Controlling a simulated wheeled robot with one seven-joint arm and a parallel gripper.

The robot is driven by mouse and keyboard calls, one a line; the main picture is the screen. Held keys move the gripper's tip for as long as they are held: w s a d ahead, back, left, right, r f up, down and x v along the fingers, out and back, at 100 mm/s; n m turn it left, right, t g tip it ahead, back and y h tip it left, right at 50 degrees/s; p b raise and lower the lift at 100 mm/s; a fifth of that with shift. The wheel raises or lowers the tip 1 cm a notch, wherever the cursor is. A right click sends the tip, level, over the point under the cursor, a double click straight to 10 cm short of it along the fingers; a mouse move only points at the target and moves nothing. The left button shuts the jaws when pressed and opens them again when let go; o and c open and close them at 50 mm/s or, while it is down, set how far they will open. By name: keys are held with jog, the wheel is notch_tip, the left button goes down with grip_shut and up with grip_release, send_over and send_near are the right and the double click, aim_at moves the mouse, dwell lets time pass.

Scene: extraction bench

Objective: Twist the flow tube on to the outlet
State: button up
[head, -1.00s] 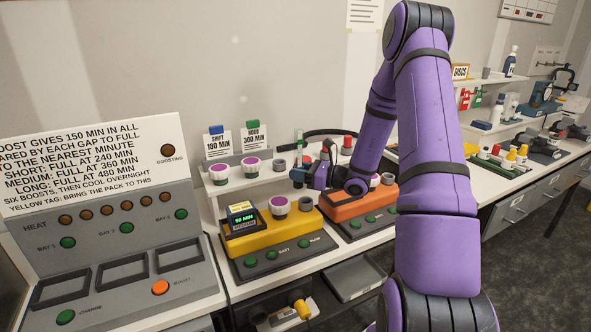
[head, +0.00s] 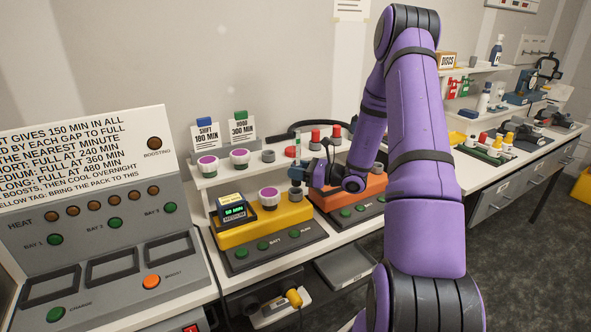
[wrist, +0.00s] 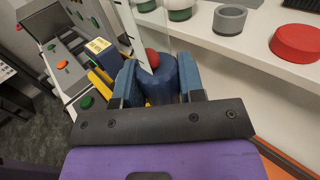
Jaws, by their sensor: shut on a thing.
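My gripper (head: 298,173) is shut on the flow tube, whose dark blue collar (wrist: 158,82) sits between the blue fingers in the wrist view. A red ball shows at the collar's far side there. In the head view the tube's upper part (head: 297,148) rises above the fingers, small and hard to make out. The grey outlet (head: 295,193) is at the right end of the yellow unit (head: 238,235), beside a white knob with a purple top. The gripper and tube are over it. In the wrist view the outlet is hidden, so contact cannot be told.
The orange unit (head: 372,190) stands just right of the gripper. A shelf (head: 222,171) behind carries purple-topped knobs, a grey ring (wrist: 229,20) and red caps (wrist: 298,38). The grey charging panel (head: 95,235) stands at the left.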

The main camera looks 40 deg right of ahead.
aim_at(296, 183)
jog(key=shift+w+d, duration=0.25)
jog(key=shift+w, duration=0.35)
dwell(0.4)
jog(key=shift+f, duration=2.75)
dwell(0.8)
jog(key=m+t+h, duration=0.1)
jog(key=m+h, duration=0.2)
jog(key=h, duration=0.1)
jog(key=m+t+h, duration=0.2)
jog(key=m+h, duration=0.1)
jog(key=h, duration=0.1)
jog(key=shift+a+h, duration=0.1)
jog(key=shift+h, duration=0.3)
jog(key=shift+m+h, duration=1.6)
jog(key=shift+h, duration=0.9)
jog(key=o, duration=1.2)
